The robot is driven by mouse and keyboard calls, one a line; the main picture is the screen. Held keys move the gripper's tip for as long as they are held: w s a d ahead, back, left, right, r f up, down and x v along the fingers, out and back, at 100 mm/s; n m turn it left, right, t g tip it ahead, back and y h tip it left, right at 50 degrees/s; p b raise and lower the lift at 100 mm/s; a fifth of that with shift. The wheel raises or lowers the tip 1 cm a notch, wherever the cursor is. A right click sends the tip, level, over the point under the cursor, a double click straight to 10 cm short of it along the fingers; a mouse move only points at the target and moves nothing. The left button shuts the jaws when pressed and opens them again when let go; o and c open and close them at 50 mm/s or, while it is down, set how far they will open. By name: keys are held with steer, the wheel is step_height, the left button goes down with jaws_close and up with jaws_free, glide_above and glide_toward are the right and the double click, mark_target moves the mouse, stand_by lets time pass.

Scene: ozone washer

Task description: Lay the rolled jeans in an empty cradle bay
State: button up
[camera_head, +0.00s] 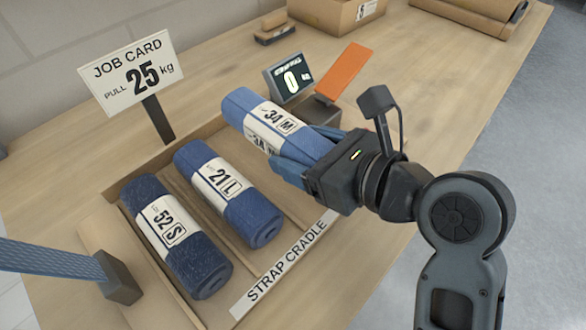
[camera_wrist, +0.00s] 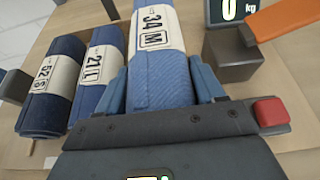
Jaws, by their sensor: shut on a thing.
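A blue rolled pair of jeans (camera_head: 243,103) with a white band marked 34 M is in my gripper (camera_head: 308,152). In the wrist view the roll (camera_wrist: 160,80) lies between the two blue fingers, which are shut on its near end. The wooden strap cradle (camera_head: 108,228) holds a dark roll marked 52 S (camera_head: 207,268) in its left bay and a blue roll marked 21 L (camera_head: 262,228) in its middle bay. The held roll is at the right bay, roughly parallel to the others. I cannot tell whether it touches the bay floor.
A display (camera_head: 290,78) reading 0 and an orange lever (camera_head: 343,72) on a grey block stand close right of the held roll. A job card (camera_head: 132,72) reading "pull 25 kg" stands behind the cradle. A blue strap (camera_head: 45,260) ends in a grey block at left.

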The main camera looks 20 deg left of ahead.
steer(key=shift+s+a+f, duration=0.4)
steer(key=shift+a, duration=0.2)
step_height(320, 180, down, 4)
steer(key=shift+f, duration=0.1)
steer(key=o, duration=1)
steer(key=v, duration=1.2)
